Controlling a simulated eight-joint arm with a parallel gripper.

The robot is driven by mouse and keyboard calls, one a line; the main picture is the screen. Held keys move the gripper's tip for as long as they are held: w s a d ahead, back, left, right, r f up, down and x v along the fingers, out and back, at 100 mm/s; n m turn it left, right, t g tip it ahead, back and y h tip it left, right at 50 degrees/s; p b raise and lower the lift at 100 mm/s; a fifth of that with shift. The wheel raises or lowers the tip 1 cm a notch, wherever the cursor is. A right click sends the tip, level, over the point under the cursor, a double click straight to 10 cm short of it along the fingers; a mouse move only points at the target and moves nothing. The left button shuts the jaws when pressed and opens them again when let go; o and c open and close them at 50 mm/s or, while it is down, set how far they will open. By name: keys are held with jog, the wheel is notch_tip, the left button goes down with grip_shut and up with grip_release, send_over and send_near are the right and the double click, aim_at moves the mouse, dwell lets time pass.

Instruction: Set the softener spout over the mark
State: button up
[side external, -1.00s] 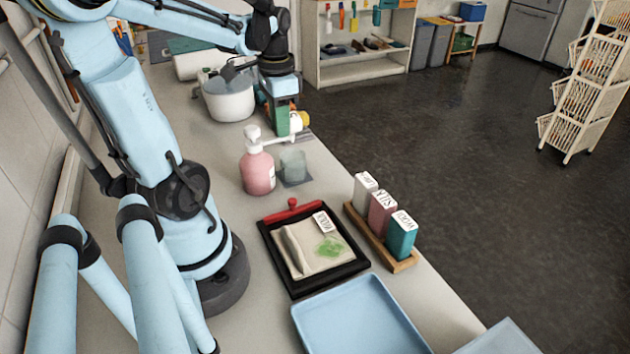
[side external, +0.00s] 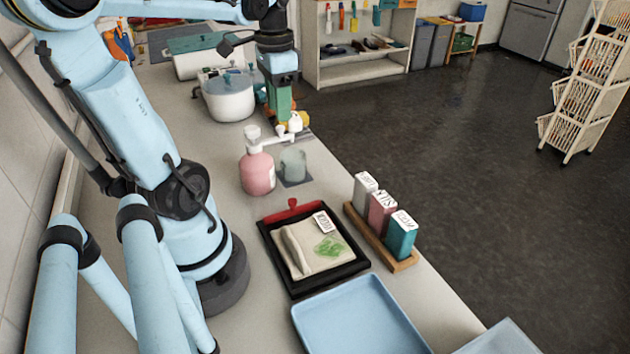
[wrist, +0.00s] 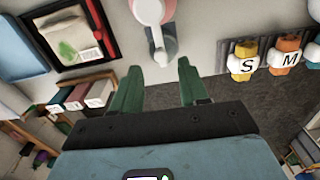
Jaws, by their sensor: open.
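The pink softener bottle (side external: 257,173) with a white pump head stands upright on the counter. Its white spout (side external: 275,136) points right, toward the counter's floor-side edge. A greyish translucent cup (side external: 293,163) stands beside it on a dark pad (side external: 297,182). In the wrist view the spout (wrist: 158,45) passes above the cup (wrist: 170,34), partly covering it. I cannot make out a separate mark. My gripper (side external: 281,124) is open and empty, beyond the bottle and by the spout. In the wrist view the spout tip lies near the gap between its green fingertips (wrist: 158,68).
A white pot (side external: 229,98) is behind. A black tray (side external: 313,279) with a folded cloth, a rack (side external: 377,238) of boxes and a blue tray (side external: 355,318) lie in front.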

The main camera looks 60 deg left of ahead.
aim_at(281, 127)
notch_tip(281, 127, up, 8)
jog(key=shift+f, duration=0.15)
dwell(0.5)
jog(key=w+d+f+t, duration=0.3)
jog(key=d+f, duration=0.2)
jog(key=d, duration=0.4)
jog(key=w+d+f+t, duration=0.3)
jog(key=d+f+t, duration=0.1)
jog(key=d, duration=0.6)
jog(key=shift+x, duration=0.85)
